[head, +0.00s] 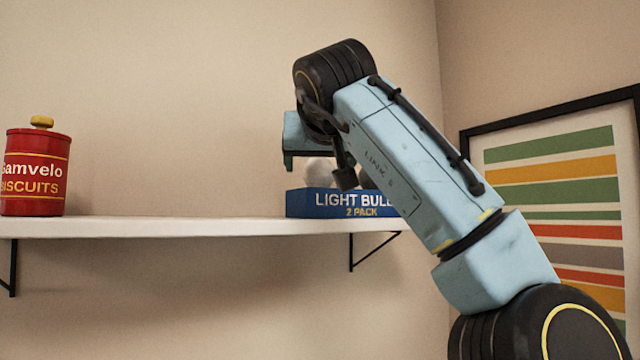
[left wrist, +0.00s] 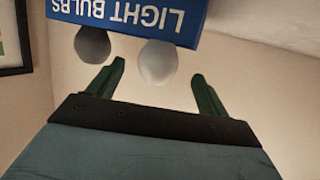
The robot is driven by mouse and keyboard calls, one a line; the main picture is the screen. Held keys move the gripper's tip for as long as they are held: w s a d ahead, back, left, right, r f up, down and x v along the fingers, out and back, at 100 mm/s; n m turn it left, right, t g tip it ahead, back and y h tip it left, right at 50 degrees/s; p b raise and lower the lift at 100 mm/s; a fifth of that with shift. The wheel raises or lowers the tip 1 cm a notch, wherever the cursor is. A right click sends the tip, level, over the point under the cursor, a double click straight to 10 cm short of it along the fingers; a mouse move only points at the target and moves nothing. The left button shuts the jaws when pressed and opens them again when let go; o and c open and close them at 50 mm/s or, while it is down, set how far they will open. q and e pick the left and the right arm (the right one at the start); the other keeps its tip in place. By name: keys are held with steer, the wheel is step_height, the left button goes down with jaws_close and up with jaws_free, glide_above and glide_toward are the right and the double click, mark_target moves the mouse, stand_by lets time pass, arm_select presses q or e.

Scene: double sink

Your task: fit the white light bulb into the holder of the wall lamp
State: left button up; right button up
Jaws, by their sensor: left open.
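The white light bulb (head: 318,171) stands in the blue light-bulb box (head: 345,205) on the shelf. In the left wrist view the white bulb (left wrist: 158,62) shows beside a grey bulb (left wrist: 93,44), both at the box (left wrist: 130,14). My left gripper (head: 290,162) is just above the box, its arm crossing the right of the head view. In the left wrist view its fingers (left wrist: 158,70) are apart, and the white bulb appears between their tips, not gripped. The arm hides part of the box in the head view. The wall lamp and my right gripper are not in view.
The white shelf (head: 180,228) runs along the wall on black brackets. A red biscuit tin (head: 36,175) stands at its left end, with bare shelf between tin and box. A framed striped picture (head: 560,200) hangs on the right wall, behind my arm.

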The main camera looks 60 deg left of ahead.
mark_target(320, 164)
arm_select(q)
steer(key=x, duration=0.1)
steer(key=p+x, duration=0.1)
steer(key=x, duration=0.1)
steer(key=shift+w+r, duration=0.2)
steer(key=shift+r, duration=0.1)
steer(key=p+x, duration=0.1)
steer(key=x, duration=0.2)
steer(key=shift+w+a+p, duration=0.15)
steer(key=shift+a+p, duration=0.15)
steer(key=shift+a, duration=0.05)
steer(key=shift+w+a+f, duration=0.1)
steer(key=shift+a, duration=0.1)
steer(key=shift+d, duration=0.1)
steer(key=c, duration=0.9)
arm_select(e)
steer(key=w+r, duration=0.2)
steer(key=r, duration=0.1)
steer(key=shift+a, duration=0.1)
